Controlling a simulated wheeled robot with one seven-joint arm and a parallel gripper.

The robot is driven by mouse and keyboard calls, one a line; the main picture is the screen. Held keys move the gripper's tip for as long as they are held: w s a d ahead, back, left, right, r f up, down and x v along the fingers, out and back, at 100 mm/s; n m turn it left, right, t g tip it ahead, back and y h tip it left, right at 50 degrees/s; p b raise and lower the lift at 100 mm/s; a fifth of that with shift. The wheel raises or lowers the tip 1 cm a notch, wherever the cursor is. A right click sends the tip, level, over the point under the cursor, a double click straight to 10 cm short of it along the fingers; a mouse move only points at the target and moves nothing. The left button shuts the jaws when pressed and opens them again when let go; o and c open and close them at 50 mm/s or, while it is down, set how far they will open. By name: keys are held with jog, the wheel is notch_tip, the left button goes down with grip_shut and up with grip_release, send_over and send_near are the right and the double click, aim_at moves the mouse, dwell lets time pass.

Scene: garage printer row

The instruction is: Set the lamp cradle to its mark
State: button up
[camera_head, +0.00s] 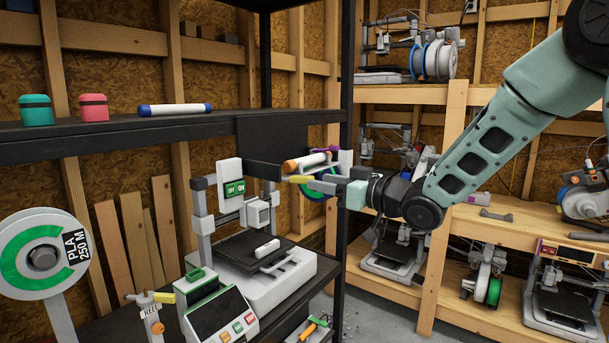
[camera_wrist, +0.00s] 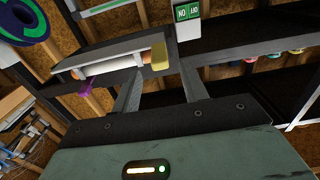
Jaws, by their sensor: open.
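The lamp cradle (camera_wrist: 112,68) is a grey rail holding a white tube with an orange end, with a yellow tab (camera_wrist: 160,57) at its right end in the wrist view. In the head view the orange-ended lamp (camera_head: 306,162) shows by the shelf's right post, with the yellow tab (camera_head: 299,179) below it. My gripper (camera_head: 318,181) is open at the tab, pointing left. In the wrist view my gripper (camera_wrist: 158,78) has its fingers on either side of the tab's near end; I cannot tell whether they touch it. No mark is clearly visible.
A dark panel (camera_head: 262,148) hangs below the upper shelf (camera_head: 90,141), close to the lamp. A white printer (camera_head: 275,278) stands below. A reel (camera_head: 40,255) is at left. Wooden racks (camera_head: 450,215) with more printers stand at right, behind my arm.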

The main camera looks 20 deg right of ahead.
aim_at(305, 176)
jog(key=p+x, duration=0.1)
jog(key=x, duration=0.5)
grip_shut()
